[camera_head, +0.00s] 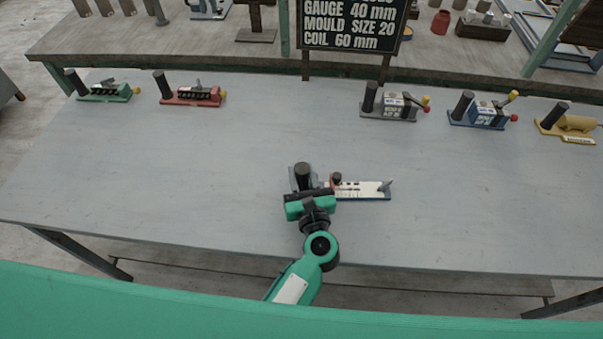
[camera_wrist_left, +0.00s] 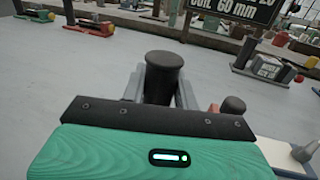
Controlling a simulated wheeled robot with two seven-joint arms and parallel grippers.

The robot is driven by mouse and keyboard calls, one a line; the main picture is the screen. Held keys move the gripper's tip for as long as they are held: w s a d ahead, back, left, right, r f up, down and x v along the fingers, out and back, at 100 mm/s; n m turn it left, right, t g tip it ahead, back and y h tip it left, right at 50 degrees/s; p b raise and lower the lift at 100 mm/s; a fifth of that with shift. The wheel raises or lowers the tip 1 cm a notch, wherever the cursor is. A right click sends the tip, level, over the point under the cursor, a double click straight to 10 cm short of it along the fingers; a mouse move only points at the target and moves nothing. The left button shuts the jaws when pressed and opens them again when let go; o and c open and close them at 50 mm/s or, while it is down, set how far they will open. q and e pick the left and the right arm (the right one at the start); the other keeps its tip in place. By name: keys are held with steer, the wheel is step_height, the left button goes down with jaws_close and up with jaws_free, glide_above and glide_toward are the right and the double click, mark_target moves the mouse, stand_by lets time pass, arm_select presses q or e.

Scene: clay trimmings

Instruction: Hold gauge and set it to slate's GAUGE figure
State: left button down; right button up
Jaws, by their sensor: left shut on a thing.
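The gauge (camera_head: 362,190) is a flat white scale on a blue base, lying near the middle front of the table. It has a black upright post, a red slider with a dark knob (camera_head: 337,179), and a grey peg at its right end. My left gripper (camera_head: 302,178) is shut on the black post at the gauge's left end. In the left wrist view the post (camera_wrist_left: 163,80) stands between the two grey fingers. The knob also shows there (camera_wrist_left: 233,106). The slate (camera_head: 352,26) reads GAUGE 40 mm, MOULD SIZE 20, COIL 60 mm. The scale's marks are too small to read. My right gripper is out of view.
A green device (camera_head: 104,93) and a red device (camera_head: 192,95) stand at the back left. A grey device (camera_head: 390,106), a blue device (camera_head: 481,112) and a yellow device (camera_head: 570,124) stand at the back right. The table (camera_head: 200,170) around the gauge is clear.

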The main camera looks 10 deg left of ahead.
arm_select(q)
steer(key=d, duration=0.1)
steer(key=d+r+n, duration=0.1)
steer(key=d, duration=0.1)
steer(key=shift+s+g, duration=0.15)
steer(key=shift+g, duration=0.15)
steer(key=shift+a+f+b, duration=0.1)
steer(key=shift+f+b, duration=0.25)
steer(key=shift+f, duration=0.1)
stand_by(1.4)
steer(key=c, duration=1)
jaws_free()
steer(key=shift+a, duration=0.1)
steer(key=shift+o, duration=0.2)
steer(key=shift+r, duration=0.15)
steer(key=shift+s, duration=0.3)
steer(key=shift+m, duration=0.6)
steer(key=shift+s+f, duration=0.3)
steer(key=shift+s, duration=0.9)
steer(key=shift+s+f, duration=0.25)
steer(key=shift+s, duration=0.95)
steer(key=shift+s+f, duration=0.3)
steer(key=shift+s, duration=0.9)
